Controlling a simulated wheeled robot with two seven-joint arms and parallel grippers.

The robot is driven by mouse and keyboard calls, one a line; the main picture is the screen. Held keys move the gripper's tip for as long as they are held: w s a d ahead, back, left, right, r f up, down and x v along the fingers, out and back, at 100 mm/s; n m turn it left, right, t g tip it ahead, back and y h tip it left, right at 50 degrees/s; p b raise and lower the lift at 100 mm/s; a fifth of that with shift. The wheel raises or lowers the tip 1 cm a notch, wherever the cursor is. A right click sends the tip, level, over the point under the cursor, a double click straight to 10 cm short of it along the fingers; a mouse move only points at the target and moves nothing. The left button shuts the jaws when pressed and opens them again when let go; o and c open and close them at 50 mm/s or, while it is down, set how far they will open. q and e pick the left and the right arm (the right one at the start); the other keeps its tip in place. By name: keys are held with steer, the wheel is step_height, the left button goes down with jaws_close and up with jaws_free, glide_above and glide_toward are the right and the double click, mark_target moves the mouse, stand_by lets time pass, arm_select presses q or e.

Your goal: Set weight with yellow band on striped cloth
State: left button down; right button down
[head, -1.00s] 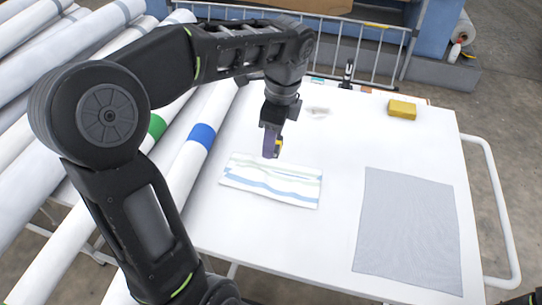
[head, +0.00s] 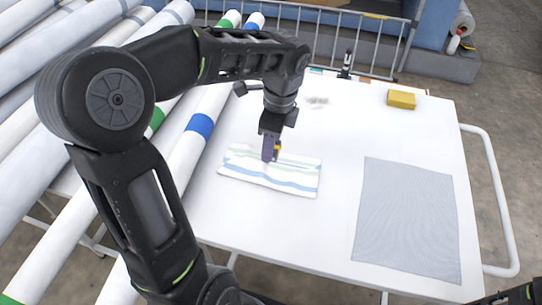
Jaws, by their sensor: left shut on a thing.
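The striped cloth (head: 272,179), white with blue and pale green stripes, lies flat on the white table. My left gripper (head: 270,151) is shut on the weight with yellow band (head: 277,150), over the cloth's far edge. Only a small yellow part of the weight shows beside the fingers; the rest is hidden. I cannot tell whether the weight touches the cloth. My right gripper (head: 530,292) shows only as a dark piece at the bottom right corner, and its jaws cannot be made out.
A grey cloth (head: 408,220) lies at the table's right. A small pale item (head: 317,101) and a dark upright tool (head: 346,64) are near the far edge. Long white rolls (head: 190,150) border the left. The table (head: 335,240) is bare between the cloths.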

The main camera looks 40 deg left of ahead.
mark_target(271, 168)
arm_select(q)
step_height(271, 168, down, 5)
steer(key=shift+b, duration=0.35)
steer(key=shift+s+f+b, duration=0.1)
steer(key=shift+f+b, duration=0.25)
steer(key=shift+f, duration=0.25)
steer(key=c, duration=0.7)
jaws_free()
steer(key=shift+f, duration=0.1)
